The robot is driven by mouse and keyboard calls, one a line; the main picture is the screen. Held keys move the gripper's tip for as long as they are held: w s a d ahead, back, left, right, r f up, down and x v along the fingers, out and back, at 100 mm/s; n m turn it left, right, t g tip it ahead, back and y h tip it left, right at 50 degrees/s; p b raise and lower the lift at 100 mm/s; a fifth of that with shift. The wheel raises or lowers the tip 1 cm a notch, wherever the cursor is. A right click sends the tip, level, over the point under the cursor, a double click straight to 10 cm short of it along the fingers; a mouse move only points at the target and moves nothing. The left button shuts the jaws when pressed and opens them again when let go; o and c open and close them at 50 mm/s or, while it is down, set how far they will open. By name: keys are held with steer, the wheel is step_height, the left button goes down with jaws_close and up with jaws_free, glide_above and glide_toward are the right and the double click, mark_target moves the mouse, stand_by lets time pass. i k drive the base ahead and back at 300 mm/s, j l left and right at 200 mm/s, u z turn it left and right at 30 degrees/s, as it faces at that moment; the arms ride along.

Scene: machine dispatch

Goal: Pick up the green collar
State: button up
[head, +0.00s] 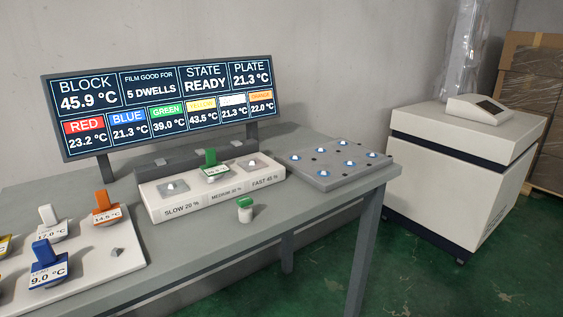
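Two green things show in the head view, and I cannot tell for certain which one is the collar. A piece with a green upright handle (210,159) and a white temperature label sits in the middle position, marked medium, of the white three-position block (165,212). A small white cylinder with a green top (245,209) stands upright on the grey table in front of that block. Nothing touches either one from above. My gripper is not in view.
A white board (110,263) at left holds orange, white and blue handled pieces, with a yellow one cut off. A display (170,105) stands behind. A grey plate with blue-white studs (310,176) lies at right. The front right of the grey table (300,212) is clear.

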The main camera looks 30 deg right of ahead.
mark_target(213, 169)
steer(key=z, duration=0.45)
steer(key=i+j+z, duration=0.1)
steer(key=j+z, duration=0.25)
steer(key=i+j+z, duration=0.1)
steer(key=j+z, duration=0.65)
steer(key=j, duration=0.15)
